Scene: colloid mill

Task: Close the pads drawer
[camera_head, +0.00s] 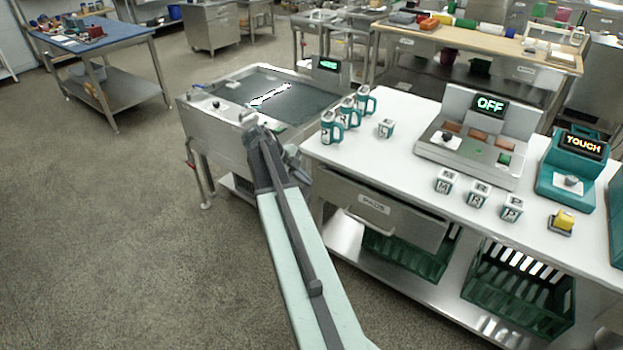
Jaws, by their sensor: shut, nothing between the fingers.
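The pads drawer (373,208) is a grey metal drawer with a label and a bar handle, under the left part of the white-topped bench. It stands pulled out, with a dark gap showing above its front. My gripper (247,118) is raised at the end of my arm, to the left of the drawer and in front of the dark-topped station. It is shut and empty, and it does not appear to touch the drawer. My arm runs just left of the drawer front, and the drawer's left side is partly hidden.
Mugs (332,128), lettered blocks (446,181), an OFF-display machine (482,135) and a teal TOUCH device (573,165) stand on the white bench (400,160). Green crates (520,296) sit below. A dark-topped metal station (216,125) stands left. Open floor lies at the left.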

